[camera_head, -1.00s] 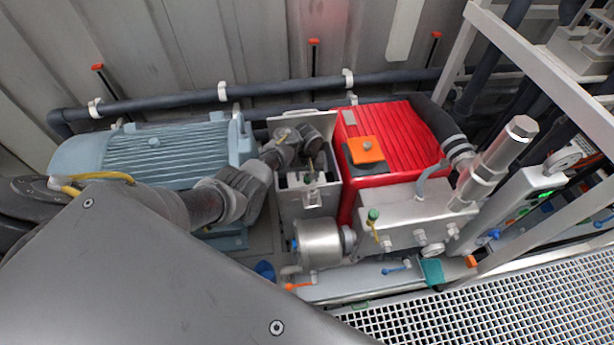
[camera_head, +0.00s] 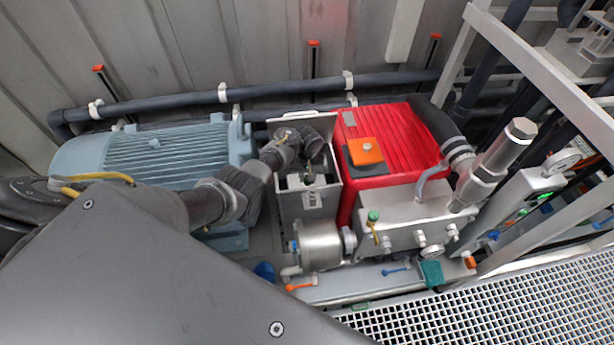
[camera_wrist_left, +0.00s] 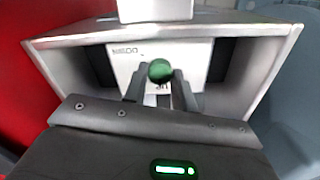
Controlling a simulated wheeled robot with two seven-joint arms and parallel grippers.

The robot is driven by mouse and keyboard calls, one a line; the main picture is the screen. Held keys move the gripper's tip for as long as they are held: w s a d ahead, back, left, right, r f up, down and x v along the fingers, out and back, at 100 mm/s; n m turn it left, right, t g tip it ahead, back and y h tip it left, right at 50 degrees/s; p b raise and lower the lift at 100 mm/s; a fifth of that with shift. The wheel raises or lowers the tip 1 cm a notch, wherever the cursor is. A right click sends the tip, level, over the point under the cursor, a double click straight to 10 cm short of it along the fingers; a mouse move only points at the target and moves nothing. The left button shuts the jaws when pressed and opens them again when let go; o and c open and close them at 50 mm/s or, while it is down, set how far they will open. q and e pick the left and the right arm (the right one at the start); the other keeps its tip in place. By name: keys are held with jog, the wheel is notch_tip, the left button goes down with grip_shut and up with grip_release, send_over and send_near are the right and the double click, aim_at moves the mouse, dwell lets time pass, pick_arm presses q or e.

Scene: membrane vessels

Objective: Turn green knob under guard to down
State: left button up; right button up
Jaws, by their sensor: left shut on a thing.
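The green knob (camera_wrist_left: 160,71) shows in the left wrist view, in front of a white plate (camera_wrist_left: 180,55) with dark lettering. It sits inside an open grey metal guard box (camera_wrist_left: 262,45). My left gripper (camera_wrist_left: 162,92) has its two fingers on either side of the knob's stem, just below the green ball, and is shut on it. In the head view my left gripper (camera_head: 309,172) reaches down into the guard box (camera_head: 291,208) between the motor and the red housing. The knob is too small to make out there. My right gripper is out of view.
A blue-grey motor (camera_head: 150,155) stands left of the box and a red ribbed housing (camera_head: 405,145) close on its right. A steel cylinder (camera_head: 320,245) and a manifold block (camera_head: 410,215) stand in front. A dark pipe (camera_head: 280,90) runs along the back wall.

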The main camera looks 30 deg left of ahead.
pick_arm(q)
jog(key=m+p, duration=0.1)
jog(key=m, duration=1)
jog(key=shift+m, duration=0.3)
jog(key=m, duration=0.2)
jog(key=shift+m, duration=0.3)
jog(key=m+b, duration=0.1)
jog(key=m, duration=0.2)
jog(key=shift+f+m, duration=0.1)
jog(key=shift+m, duration=0.2)
jog(key=m+b, duration=0.2)
jog(key=m, duration=0.3)
jog(key=shift+s, duration=0.1)
